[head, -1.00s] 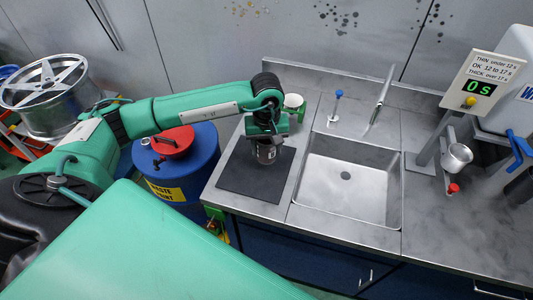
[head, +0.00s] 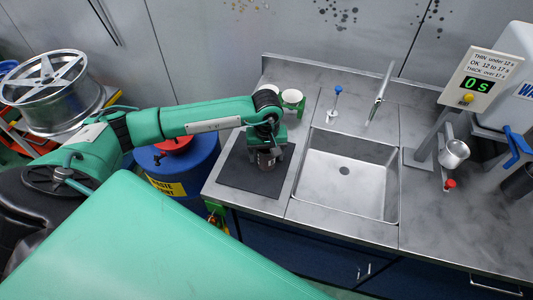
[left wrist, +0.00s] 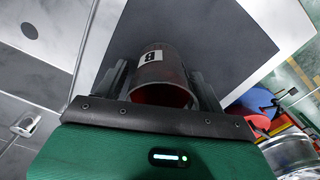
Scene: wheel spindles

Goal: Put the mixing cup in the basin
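The mixing cup (head: 266,161) is a small dark grey cylinder over the dark mat (head: 236,172), left of the basin. In the left wrist view the cup (left wrist: 161,68) shows a "B" label and a red inside, with its open end towards the camera. My left gripper (head: 267,150) points down over the mat, its fingers on both sides of the cup, and it looks shut on it. Whether the cup's base touches the mat is hard to tell. The steel basin (head: 346,198) is empty, with a drain in its floor. My right gripper is not in view.
Two white cups (head: 292,98) stand behind my left gripper. A blue-topped dispenser (head: 336,103) and a tap (head: 380,92) stand behind the basin. To the right are a timer sign reading 0 s (head: 476,84) and a metal cup in a holder (head: 453,152). A blue waste drum (head: 190,165) stands left.

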